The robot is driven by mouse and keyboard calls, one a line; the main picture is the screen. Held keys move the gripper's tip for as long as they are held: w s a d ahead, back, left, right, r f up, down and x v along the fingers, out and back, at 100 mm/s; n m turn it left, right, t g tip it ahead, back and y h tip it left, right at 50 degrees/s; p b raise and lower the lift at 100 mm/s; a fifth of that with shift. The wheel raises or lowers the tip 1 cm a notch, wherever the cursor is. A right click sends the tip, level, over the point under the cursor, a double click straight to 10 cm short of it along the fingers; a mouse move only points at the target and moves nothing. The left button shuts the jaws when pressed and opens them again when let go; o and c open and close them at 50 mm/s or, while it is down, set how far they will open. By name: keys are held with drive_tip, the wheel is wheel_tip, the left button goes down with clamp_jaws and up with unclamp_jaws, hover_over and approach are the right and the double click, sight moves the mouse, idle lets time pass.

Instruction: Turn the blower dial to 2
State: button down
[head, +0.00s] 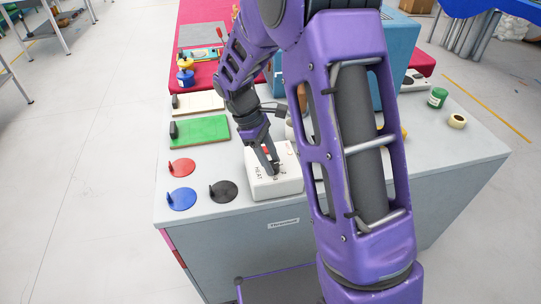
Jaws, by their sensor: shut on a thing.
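A white control box (288,187) stands near the front edge of the grey bench. It bears dark lettering that reads HEAT at its left side. My gripper (273,168) comes down from above onto the box's top and is shut on a dial there. The fingers cover the dial, so I cannot tell its setting or read its marks. My purple arm hides the right part of the box.
On the bench left of the box lie red (182,167), blue (182,199) and black (223,191) discs with upright handles. A green board (200,132) lies behind them. A green jar (437,98) and a tape roll (457,121) are at right.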

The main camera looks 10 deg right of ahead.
drive_tip(key=m+g+y+p, duration=0.1)
drive_tip(key=m, duration=0.3)
drive_tip(key=shift+w+m+p, duration=0.1)
drive_tip(key=shift+m+p, duration=0.2)
drive_tip(key=shift+d+m+g+y+p, duration=0.15)
drive_tip(key=shift+m+g+y+p, duration=0.4)
drive_tip(key=shift+m, duration=1.15)
drive_tip(key=shift+y, duration=0.25)
drive_tip(key=shift+c, duration=2.2)
unclamp_jaws()
drive_tip(key=shift+t, duration=0.25)
drive_tip(key=v, duration=1.7)
drive_tip(key=shift+w+r, duration=0.15)
drive_tip(key=shift+w, duration=0.05)
